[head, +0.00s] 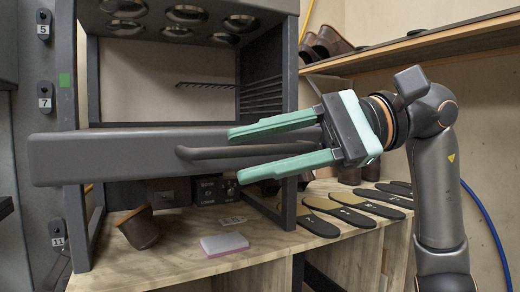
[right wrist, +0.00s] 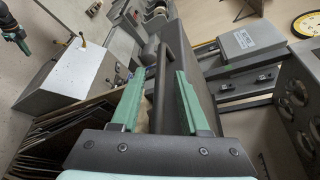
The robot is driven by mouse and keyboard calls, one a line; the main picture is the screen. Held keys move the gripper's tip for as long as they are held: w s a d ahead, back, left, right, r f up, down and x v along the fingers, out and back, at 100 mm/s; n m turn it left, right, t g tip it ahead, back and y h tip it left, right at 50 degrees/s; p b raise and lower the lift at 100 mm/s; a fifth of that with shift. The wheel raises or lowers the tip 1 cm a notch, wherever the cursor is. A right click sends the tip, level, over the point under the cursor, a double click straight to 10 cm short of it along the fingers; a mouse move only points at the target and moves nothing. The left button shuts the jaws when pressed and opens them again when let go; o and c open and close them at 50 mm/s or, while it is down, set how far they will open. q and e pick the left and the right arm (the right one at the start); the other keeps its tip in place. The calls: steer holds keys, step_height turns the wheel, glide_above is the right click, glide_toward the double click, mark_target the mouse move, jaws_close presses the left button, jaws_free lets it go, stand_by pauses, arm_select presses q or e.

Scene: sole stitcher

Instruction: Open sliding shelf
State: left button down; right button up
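The sliding shelf (head: 95,158) is a long dark grey slab across the front of a dark frame in the head view. A dark bar handle (head: 200,153) runs along its front. My right gripper (head: 236,156), with green fingers, is open, one finger above the handle and one below. In the right wrist view the handle (right wrist: 162,80) lies between the two spread fingers, which do not look closed on it. What looks like my left gripper (right wrist: 18,43) shows small at the upper left of the right wrist view, far from the shelf; its fingers are too small to judge.
Below the shelf is a wooden bench (head: 170,262) with a brown cup-like piece (head: 138,228), a pink-and-white block (head: 224,244) and several dark soles (head: 340,208). A wooden wall shelf (head: 430,42) is at upper right. The frame's posts (head: 290,110) stand close to my right gripper.

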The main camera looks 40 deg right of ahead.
steer(key=shift+s+d+r, duration=0.1)
steer(key=shift+s+d, duration=0.1)
steer(key=shift+d, duration=0.2)
steer(key=v, duration=1.1)
steer(key=shift+s+d, duration=0.2)
steer(key=shift+d, duration=0.05)
steer(key=shift+r, duration=0.1)
